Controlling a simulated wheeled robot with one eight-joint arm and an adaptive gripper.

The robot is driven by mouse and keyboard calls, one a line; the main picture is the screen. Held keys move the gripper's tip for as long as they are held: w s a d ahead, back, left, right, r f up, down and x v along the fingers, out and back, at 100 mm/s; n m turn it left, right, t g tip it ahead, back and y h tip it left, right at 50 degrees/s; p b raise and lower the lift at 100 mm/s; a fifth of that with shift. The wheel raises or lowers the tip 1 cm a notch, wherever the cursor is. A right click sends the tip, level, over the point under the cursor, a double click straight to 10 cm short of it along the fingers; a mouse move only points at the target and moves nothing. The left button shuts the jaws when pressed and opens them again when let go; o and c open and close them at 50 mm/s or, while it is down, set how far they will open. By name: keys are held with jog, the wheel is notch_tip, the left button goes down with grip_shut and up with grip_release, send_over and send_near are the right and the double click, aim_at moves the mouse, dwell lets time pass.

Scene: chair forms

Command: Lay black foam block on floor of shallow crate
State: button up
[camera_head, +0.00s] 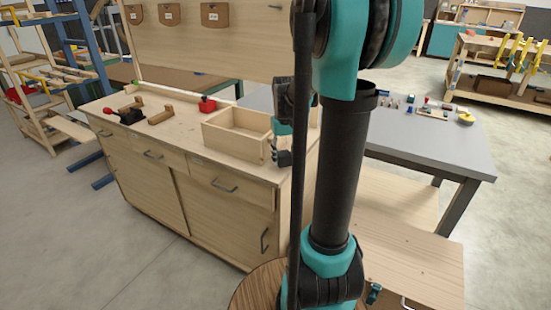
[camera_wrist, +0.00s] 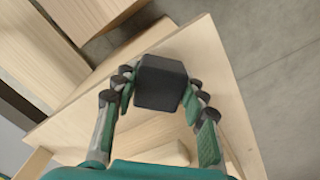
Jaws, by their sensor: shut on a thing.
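The shallow crate (camera_head: 230,141) is a light wooden open box on the workbench top in the head view. The black foam block (camera_wrist: 160,82) is a dark cube between my gripper's fingers (camera_wrist: 158,95) in the wrist view, with a finger at each side. In the head view my gripper (camera_head: 281,145) is by the crate's right end, and the block (camera_head: 285,159) shows as a small dark shape low there. My arm hides part of that area. I cannot tell how high the block is above the bench top.
The wooden workbench (camera_head: 190,185) has drawers and doors below. Wooden pieces (camera_head: 160,115) and a red object (camera_head: 207,105) lie left of and behind the crate. A grey table (camera_head: 440,145) with small items stands at the right. The bench top's front left is mostly clear.

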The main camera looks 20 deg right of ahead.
jog(key=shift+w+a+f, duration=0.35)
jog(key=shift+w+a, duration=0.25)
jog(key=shift+w, duration=0.05)
jog(key=shift+w+a+f, duration=0.3)
jog(key=shift+w+a, duration=0.3)
jog(key=shift+f, duration=0.1)
jog(key=shift+o, duration=1.4)
jog(key=shift+f, duration=0.15)
jog(key=shift+o, duration=0.9)
